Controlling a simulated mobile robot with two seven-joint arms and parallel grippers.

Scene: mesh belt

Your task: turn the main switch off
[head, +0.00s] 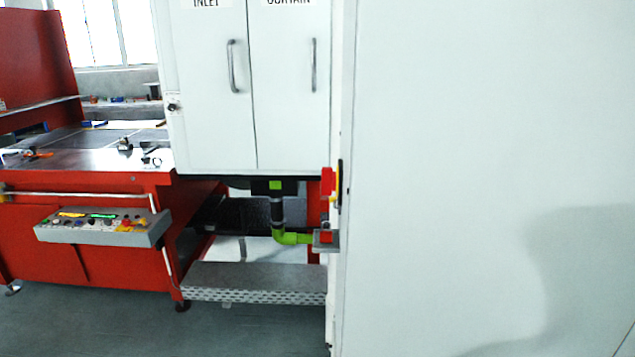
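A red rotary handle on a yellow plate (338,184), which looks like the main switch, sits at the left edge of the large white cabinet on the right. I see it nearly edge-on, so its handle position cannot be read. Neither of my grippers is in view.
The large white cabinet (480,130) fills the right side, close to me. White double doors (250,90) stand behind the switch. A red machine with a grey button box (100,228) is at the left. A grey step (255,280) lies below the doors. The floor (120,325) at front left is clear.

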